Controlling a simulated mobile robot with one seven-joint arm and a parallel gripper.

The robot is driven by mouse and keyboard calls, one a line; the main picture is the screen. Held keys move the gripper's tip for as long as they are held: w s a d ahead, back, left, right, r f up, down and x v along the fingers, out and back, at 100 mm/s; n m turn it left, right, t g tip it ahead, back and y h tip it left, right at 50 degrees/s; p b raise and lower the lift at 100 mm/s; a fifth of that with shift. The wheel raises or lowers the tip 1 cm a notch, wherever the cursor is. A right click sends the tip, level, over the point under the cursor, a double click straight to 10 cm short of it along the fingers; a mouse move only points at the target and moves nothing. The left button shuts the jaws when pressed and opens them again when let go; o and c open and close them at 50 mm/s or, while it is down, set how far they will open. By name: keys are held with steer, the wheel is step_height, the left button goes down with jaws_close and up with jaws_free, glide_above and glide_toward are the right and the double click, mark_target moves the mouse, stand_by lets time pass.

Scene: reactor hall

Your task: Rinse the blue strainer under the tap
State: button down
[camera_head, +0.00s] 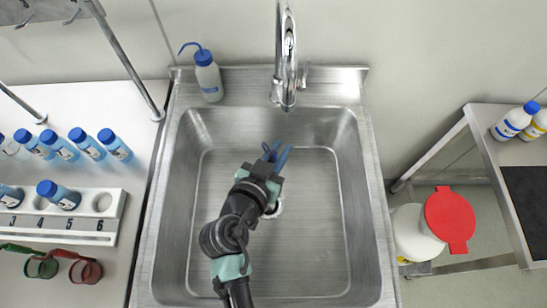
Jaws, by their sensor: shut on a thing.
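My gripper (275,158) is over the middle of the steel sink basin (310,230), in front of the tap and a little below its spout in the picture. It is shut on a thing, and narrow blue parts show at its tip. I take the held thing to be the blue strainer, but its bowl cannot be made out and my gripper and wrist hide much of that spot. The tap (288,60) stands at the back edge of the sink, its spout pointing into the basin. I see no clear water stream.
A wash bottle (208,76) stands at the sink's back left corner. On the left bench are blue-capped bottles (87,143), a white numbered rack (95,226), a green strainer (40,266) and a red strainer (85,270). A red-lidded bin (449,219) stands on the right.

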steer(key=r+b+x, duration=0.1)
steer(key=x, duration=0.5)
steer(key=shift+w+d+b, duration=0.2)
steer(key=shift+w+b, duration=0.15)
steer(key=shift+w, duration=0.15)
steer(key=shift+d, duration=0.15)
steer(key=shift+s+d, duration=0.25)
steer(key=shift+d, duration=0.15)
steer(key=shift+w+a, duration=0.1)
steer(key=shift+a, duration=0.05)
stand_by(0.4)
steer(key=shift+w+a+b, duration=0.15)
steer(key=shift+a+b, duration=0.2)
steer(key=shift+a, duration=0.1)
steer(key=shift+d, duration=0.15)
